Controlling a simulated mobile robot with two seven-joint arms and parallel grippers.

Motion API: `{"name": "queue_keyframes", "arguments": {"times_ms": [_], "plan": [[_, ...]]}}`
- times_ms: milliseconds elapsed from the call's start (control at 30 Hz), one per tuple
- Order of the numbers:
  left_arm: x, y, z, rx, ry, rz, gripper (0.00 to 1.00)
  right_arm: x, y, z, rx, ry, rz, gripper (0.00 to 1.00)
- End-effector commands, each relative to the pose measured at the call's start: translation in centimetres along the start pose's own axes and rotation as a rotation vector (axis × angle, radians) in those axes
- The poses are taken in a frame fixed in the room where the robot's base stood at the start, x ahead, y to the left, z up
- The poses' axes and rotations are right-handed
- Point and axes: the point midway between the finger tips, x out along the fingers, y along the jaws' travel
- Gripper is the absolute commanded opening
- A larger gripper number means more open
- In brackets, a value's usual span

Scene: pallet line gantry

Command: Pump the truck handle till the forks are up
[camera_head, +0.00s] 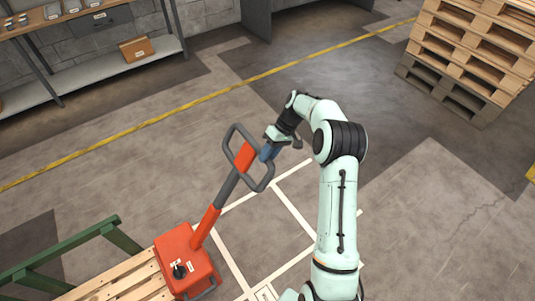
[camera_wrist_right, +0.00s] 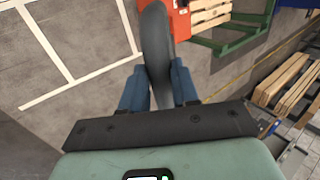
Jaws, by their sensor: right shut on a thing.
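The pallet truck has a red body (camera_head: 187,258) at the lower left of the head view, with a red and dark grey handle bar (camera_head: 213,208) rising to a looped grip (camera_head: 229,135). The handle leans up and to the right. My right gripper (camera_head: 267,152) is at the right side of the loop. In the right wrist view its blue fingers (camera_wrist_right: 160,88) stand on both sides of the dark loop bar (camera_wrist_right: 155,45), shut on it. The forks cannot be made out in the head view; a wooden pallet lies by the truck body. My left gripper is not in view.
A wooden pallet (camera_head: 116,284) and a green frame (camera_head: 62,257) are at the lower left. Stacked pallets (camera_head: 470,50) stand at the upper right. A shelf (camera_head: 90,80) is at the upper left. A yellow line (camera_head: 200,100) crosses open floor marked with white lines.

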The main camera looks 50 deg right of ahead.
Motion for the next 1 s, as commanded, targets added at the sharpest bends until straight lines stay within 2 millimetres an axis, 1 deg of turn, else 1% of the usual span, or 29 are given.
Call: {"name": "queue_keyframes", "arguments": {"times_ms": [33, 67, 100, 133, 433, 567, 667, 900, 1000], "plan": [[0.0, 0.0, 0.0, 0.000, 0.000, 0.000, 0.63, 0.0, 0.2, 0.0, 0.002, 0.000, 0.003, 0.03], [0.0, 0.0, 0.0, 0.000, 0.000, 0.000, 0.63, 0.0, 0.2, 0.0, 0.002, 0.000, 0.003, 0.36], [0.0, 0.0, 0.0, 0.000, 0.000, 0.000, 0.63, 0.0, 0.2, 0.0, 0.002, 0.000, 0.003, 0.49], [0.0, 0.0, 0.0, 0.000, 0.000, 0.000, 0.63, 0.0, 0.1, 0.0, 0.002, 0.000, 0.003, 0.55], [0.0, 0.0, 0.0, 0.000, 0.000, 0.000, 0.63, 0.0, 0.1, 0.0, 0.002, 0.000, 0.003, 0.55], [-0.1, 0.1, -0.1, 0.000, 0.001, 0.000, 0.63, -1.1, 0.1, 0.0, 0.002, 0.003, 0.005, 0.55], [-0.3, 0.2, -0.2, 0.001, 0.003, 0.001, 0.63, -2.8, 0.2, 0.0, 0.003, 0.005, 0.006, 0.55], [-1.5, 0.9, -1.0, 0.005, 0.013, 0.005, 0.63, -8.4, -0.1, -0.2, 0.001, 0.007, 0.004, 0.55], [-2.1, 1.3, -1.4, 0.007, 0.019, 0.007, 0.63, -10.4, -0.1, -0.2, 0.001, 0.006, 0.003, 0.55]]}}
